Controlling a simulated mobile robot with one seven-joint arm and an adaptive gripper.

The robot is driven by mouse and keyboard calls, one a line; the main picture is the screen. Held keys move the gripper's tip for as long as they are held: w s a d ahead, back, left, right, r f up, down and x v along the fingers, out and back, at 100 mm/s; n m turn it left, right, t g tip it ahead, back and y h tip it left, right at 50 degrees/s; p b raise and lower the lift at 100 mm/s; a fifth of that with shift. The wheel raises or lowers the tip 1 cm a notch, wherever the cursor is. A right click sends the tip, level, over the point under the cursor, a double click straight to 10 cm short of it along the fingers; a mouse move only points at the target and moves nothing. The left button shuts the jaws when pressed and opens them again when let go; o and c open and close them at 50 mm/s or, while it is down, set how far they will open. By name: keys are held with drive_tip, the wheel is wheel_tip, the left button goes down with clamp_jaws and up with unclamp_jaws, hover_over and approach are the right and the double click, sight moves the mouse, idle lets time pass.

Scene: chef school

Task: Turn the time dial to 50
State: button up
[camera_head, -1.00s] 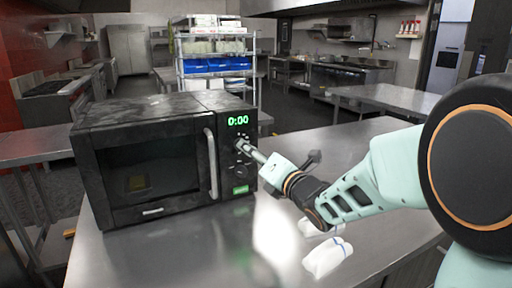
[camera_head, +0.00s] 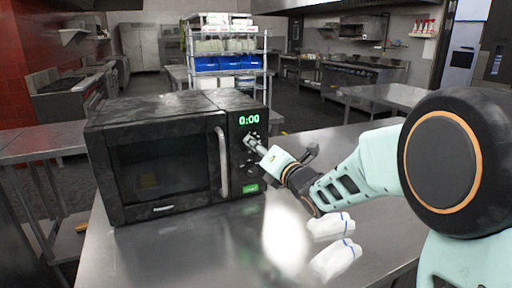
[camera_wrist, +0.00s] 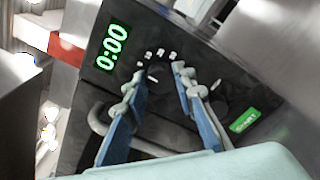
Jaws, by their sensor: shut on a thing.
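A black microwave (camera_head: 165,215) stands on a steel counter, its door closed. Its green display (camera_head: 249,119) reads 0:00; the wrist view also shows the display (camera_wrist: 111,46). The time dial (camera_wrist: 155,72) is a dark knob below the display, with white marks around it. My gripper (camera_head: 253,142) reaches the panel from the right. In the wrist view my gripper (camera_wrist: 155,78) has one finger on each side of the dial, shut on it. The fingers hide the dial in the head view, and its exact setting cannot be read.
A green START button (camera_wrist: 243,121) sits low on the panel. The door handle (camera_head: 222,160) stands close left of my fingers. Two white cloth-like bundles (camera_head: 335,258) lie on the counter (camera_head: 225,255) below my arm. A shelf rack (camera_head: 226,42) stands behind.

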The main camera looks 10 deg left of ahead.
clamp_jaws()
drive_tip(key=shift+f+m+b, duration=0.15)
drive_tip(key=shift+m+b, duration=0.15)
drive_tip(key=shift+b, duration=0.3)
drive_tip(key=shift+s+a+f+m+t+h+b, duration=0.2)
drive_tip(key=shift+m+b, duration=1.15)
drive_tip(key=shift+m, duration=3.75)
drive_tip(key=shift+w+d+r+m+t+h+b, duration=0.1)
drive_tip(key=shift+m+t+h+b, duration=0.8)
drive_tip(key=shift+m, duration=4.2)
drive_tip(key=shift+s+a+f+m+g+y+b, duration=0.15)
drive_tip(key=shift+m+b, duration=1.65)
drive_tip(key=shift+m, duration=3.3)
